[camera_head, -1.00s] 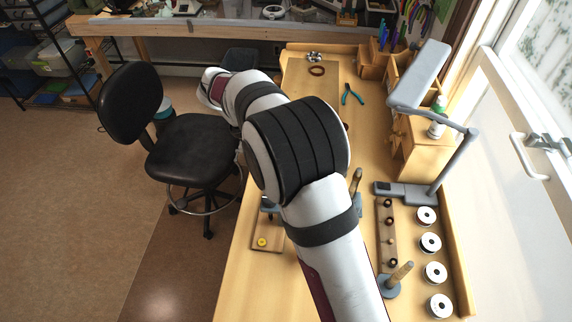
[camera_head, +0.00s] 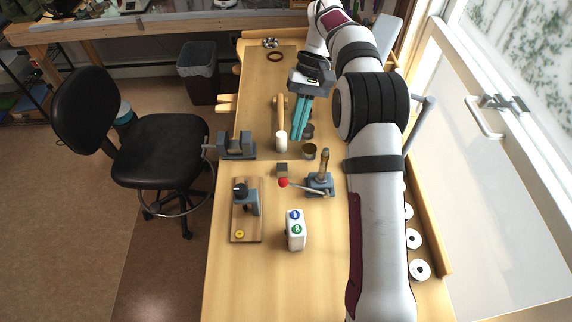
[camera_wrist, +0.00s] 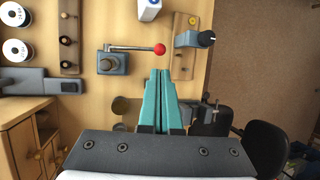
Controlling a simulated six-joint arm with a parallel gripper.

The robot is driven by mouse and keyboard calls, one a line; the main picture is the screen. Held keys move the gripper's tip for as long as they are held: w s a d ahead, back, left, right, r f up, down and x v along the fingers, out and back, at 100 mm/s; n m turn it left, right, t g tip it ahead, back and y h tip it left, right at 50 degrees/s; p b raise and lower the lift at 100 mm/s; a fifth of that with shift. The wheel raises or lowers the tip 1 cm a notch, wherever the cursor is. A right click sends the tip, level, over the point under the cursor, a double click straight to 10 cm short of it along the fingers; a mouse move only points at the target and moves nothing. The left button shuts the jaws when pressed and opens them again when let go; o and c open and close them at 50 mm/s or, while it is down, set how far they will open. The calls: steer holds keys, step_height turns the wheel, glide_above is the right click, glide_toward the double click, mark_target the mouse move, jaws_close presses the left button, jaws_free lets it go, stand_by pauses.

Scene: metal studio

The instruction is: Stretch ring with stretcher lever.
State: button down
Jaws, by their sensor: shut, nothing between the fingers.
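The ring stretcher (camera_head: 320,183) stands on the bench, with a grey base and an upright, tapered brown mandrel. Its lever (camera_head: 305,187) reaches left to a red ball knob (camera_head: 283,182). The stretcher (camera_wrist: 112,63), lever (camera_wrist: 135,47) and red knob (camera_wrist: 160,48) also show in the wrist view. A ring on the mandrel is too small to make out. My gripper (camera_head: 300,136) has teal fingers, shut and empty, pointing down above the bench behind the lever. In the wrist view its fingertips (camera_wrist: 160,71) lie just below the red knob, apart from it.
A small press on a wooden board (camera_head: 247,222), a white block with coloured labels (camera_head: 296,237), a grey vise (camera_head: 236,149) and a mallet (camera_head: 281,137) stand around the stretcher. White spools (camera_head: 414,239) line the right side. The front of the bench is clear.

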glide_above(304, 188)
steer(key=w+a, duration=0.2)
steer(key=a, duration=0.2)
step_height(304, 188, down, 9)
steer(key=shift+s+f, duration=0.1)
steer(key=shift+f, duration=0.05)
steer(key=a+f+h, duration=0.1)
steer(key=f, duration=0.1)
steer(key=a+f+h, duration=0.2)
steer(key=shift+a+f, duration=0.2)
steer(key=shift+f, duration=0.15)
